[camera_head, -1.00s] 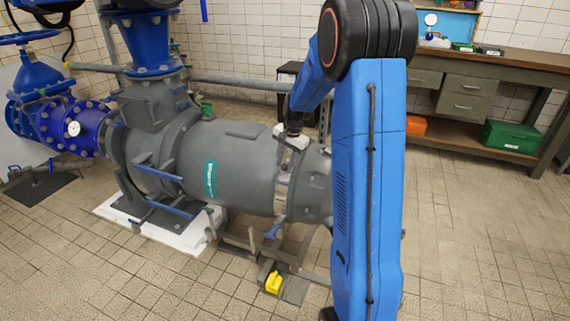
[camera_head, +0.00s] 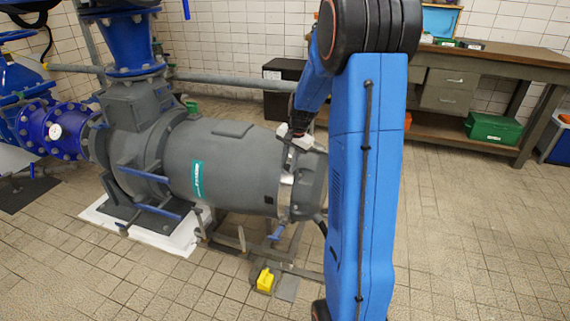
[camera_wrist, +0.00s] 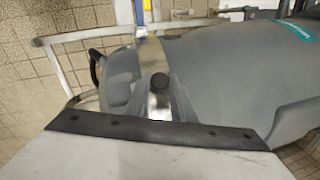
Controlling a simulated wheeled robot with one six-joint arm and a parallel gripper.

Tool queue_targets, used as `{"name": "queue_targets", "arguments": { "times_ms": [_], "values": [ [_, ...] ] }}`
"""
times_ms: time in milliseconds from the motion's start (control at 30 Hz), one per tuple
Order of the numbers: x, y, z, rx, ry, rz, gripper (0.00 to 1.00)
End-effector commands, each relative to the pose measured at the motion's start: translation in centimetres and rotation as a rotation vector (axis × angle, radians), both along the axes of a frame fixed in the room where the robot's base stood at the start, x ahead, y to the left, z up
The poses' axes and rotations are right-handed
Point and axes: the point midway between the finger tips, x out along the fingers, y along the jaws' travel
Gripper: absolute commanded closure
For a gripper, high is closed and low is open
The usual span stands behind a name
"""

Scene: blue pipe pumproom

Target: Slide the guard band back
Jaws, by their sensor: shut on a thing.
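The guard band (camera_head: 286,192) is a bright metal ring around the grey pump body (camera_head: 235,170), close to its right end. A blue lever (camera_head: 276,231) hangs at the band's lower side. In the wrist view the band (camera_wrist: 152,60) runs up from a black round knob (camera_wrist: 159,82). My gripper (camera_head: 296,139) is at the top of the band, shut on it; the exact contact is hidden. Its pale body and black edge strip (camera_wrist: 155,131) fill the bottom of the wrist view. My blue arm covers the area right of the pump's end.
A yellow object (camera_head: 265,280) lies on the floor below the band, by the metal stand. A workbench (camera_head: 480,60) with a green box (camera_head: 492,128) stands at the back right. Blue piping (camera_head: 50,125) is at the left. The front floor is clear.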

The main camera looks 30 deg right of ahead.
Motion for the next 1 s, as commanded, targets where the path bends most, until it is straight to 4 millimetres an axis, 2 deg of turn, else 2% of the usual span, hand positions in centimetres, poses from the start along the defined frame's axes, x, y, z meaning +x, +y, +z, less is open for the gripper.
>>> {"name": "queue_targets", "arguments": {
  "times_ms": [100,133,200,500,633,767,1000],
  "values": [
    [-0.3,-0.2,-0.1,-0.001,0.006,0.0,1.0],
    [-0.3,-0.2,-0.1,-0.001,0.006,0.0,0.73],
    [-0.3,-0.2,-0.1,-0.002,0.006,0.0,0.59],
    [-0.2,-0.1,0.0,-0.001,0.004,0.0,0.59],
    [-0.3,-0.2,0.9,-0.002,0.001,0.0,0.59],
    [-0.6,-0.4,2.7,-0.003,0.001,0.0,0.59],
    [-1.6,-0.8,7.4,-0.002,0.0,-0.001,0.59]
  ]
}}
